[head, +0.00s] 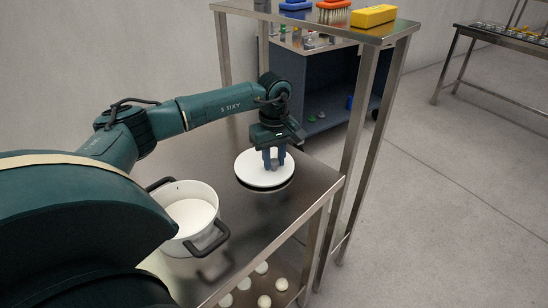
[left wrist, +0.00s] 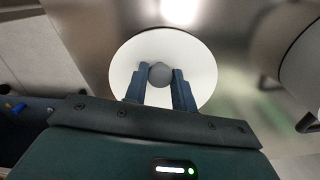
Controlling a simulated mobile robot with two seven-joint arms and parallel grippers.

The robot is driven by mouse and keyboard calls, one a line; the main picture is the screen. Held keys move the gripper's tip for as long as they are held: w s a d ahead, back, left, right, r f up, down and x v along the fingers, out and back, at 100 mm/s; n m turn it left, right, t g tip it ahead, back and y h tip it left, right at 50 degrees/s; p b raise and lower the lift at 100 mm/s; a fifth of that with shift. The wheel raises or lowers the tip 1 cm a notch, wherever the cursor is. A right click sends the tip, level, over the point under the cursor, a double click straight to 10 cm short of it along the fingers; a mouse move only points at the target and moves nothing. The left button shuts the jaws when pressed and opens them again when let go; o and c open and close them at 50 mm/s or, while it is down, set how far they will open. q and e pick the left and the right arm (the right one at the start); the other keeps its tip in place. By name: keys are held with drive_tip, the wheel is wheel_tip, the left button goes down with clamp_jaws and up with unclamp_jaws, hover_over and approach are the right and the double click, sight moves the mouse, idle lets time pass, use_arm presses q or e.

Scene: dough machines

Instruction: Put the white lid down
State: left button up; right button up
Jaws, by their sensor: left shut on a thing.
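The white lid (head: 250,170) is a flat round disc with a grey knob. In the head view it is level at the far end of the steel table, with a dark shadow or reflection under its near edge; I cannot tell whether it touches the table. My left gripper (head: 273,162) comes down from above and is shut on the lid's knob. In the left wrist view the two blue fingers hold the knob (left wrist: 160,73) over the middle of the lid (left wrist: 203,75). The white pot (head: 211,197) stands open to the left, with white contents and dark handles. My right gripper is not in view.
The steel table (head: 285,215) is bare around the lid and pot. A tall steel shelf frame (head: 359,110) stands just beyond, with brushes and a yellow block (head: 373,16) on top. Several pale dough pieces (head: 264,300) lie on a lower shelf.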

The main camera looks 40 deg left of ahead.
use_arm(q)
drive_tip(key=o, duration=1)
drive_tip(key=shift+r, duration=0.1)
wheel_tip(320, 180, up, 12)
idle(0.4)
